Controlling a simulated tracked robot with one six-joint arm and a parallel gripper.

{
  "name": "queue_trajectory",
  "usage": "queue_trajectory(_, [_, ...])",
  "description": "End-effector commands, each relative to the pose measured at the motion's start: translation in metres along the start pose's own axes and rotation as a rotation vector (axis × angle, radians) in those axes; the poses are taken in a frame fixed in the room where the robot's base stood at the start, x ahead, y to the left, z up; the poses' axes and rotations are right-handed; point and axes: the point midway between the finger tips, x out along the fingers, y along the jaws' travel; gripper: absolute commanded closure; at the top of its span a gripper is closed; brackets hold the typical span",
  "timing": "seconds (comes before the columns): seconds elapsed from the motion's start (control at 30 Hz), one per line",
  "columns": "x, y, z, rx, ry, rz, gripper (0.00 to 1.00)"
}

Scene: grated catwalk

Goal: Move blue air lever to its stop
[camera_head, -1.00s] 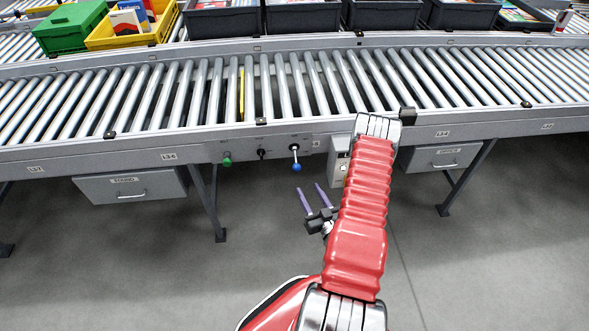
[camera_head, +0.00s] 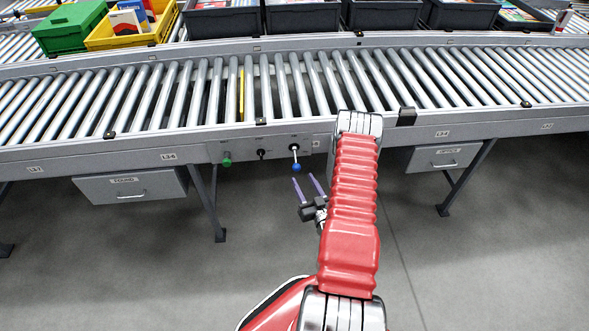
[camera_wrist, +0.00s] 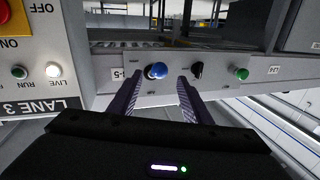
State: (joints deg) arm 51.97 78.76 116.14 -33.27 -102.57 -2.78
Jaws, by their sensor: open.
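The blue air lever (camera_head: 295,160) is on the control panel at the conveyor's front edge. Its silver stem hangs down from a dark pivot and ends in a blue ball. In the wrist view the blue ball (camera_wrist: 156,70) appears beyond my fingers, between their lines. My gripper (camera_head: 306,183) is open, with two purple fingers pointing up toward the panel. Its fingertips are just below the blue ball in the head view, and no contact shows. The fingers also show in the wrist view (camera_wrist: 159,85), with nothing between them.
A black switch (camera_head: 261,154) and a green knob (camera_head: 227,161) sit left of the lever. In the wrist view a box marked LANE 3 (camera_wrist: 35,60) stands at left, near my gripper. A drawer (camera_head: 132,186) hangs under the conveyor. The floor in front is clear.

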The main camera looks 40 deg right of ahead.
Motion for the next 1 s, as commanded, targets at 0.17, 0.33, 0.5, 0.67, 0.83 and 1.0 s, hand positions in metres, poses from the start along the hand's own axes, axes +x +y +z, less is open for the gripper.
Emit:
queue_trajectory(0.17, [0.029,-0.001,-0.001,-0.003,0.002,-0.004,0.56])
queue_trajectory(0.33, [0.055,-0.001,-0.001,-0.002,0.002,-0.004,0.56])
queue_trajectory(0.5, [0.073,-0.001,0.0,-0.001,0.001,-0.003,0.56])
queue_trajectory(0.67, [0.081,-0.001,0.0,-0.001,0.0,-0.001,0.56])
queue_trajectory(0.83, [0.081,-0.001,0.0,0.0,0.0,-0.001,0.56])
queue_trajectory(1.0, [0.081,-0.001,0.0,0.0,-0.001,-0.001,0.62])
